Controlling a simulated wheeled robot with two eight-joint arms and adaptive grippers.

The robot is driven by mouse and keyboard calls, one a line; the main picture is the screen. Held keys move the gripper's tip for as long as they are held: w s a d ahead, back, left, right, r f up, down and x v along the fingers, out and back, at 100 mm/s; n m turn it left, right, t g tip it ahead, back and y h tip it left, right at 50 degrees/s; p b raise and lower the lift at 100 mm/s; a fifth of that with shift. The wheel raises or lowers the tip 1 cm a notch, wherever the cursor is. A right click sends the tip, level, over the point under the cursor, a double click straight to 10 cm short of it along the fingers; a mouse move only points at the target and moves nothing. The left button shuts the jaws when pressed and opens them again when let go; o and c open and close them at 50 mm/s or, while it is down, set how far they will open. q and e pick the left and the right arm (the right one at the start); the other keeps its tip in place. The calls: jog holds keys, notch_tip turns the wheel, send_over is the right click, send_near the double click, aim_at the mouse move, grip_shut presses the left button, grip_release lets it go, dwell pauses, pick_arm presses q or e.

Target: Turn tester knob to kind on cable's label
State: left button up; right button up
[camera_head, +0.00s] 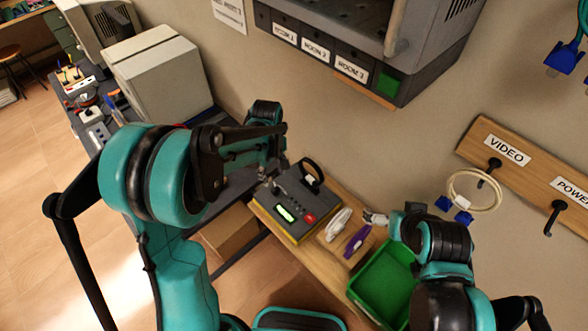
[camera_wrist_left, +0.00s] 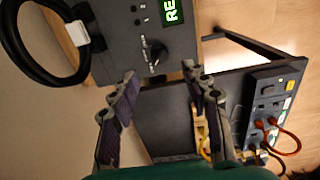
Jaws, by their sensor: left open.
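The tester (camera_head: 296,222), a dark box with a yellow base, lies on a narrow wooden shelf with its green display (camera_head: 285,212) lit. In the left wrist view its small black knob (camera_wrist_left: 155,53) sits below the display, which shows "RE" at the frame edge. A thick black cable loop (camera_head: 316,169) is at the tester's far side. It bears a white label (camera_wrist_left: 77,33) with no legible text. My left gripper (camera_wrist_left: 160,78) is open and empty, its fingertips around the knob's near side, apart from it. My right gripper (camera_head: 374,217) is near the coiled cables; its jaws are unclear.
White (camera_head: 338,223) and purple (camera_head: 357,241) coiled cables lie right of the tester. A wooden hook rail (camera_head: 474,142) marked VIDEO and POWER is on the wall. A power strip (camera_wrist_left: 268,100) lies at the wrist view's right.

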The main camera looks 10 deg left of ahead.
aim_at(275, 188)
pick_arm(q)
jog(key=shift+w+d+f, duration=0.15)
jog(key=shift+f, duration=0.05)
notch_tip(275, 188, down, 8)
jog(key=shift+r+b, duration=0.2)
jog(key=shift+b, duration=0.4)
grip_shut()
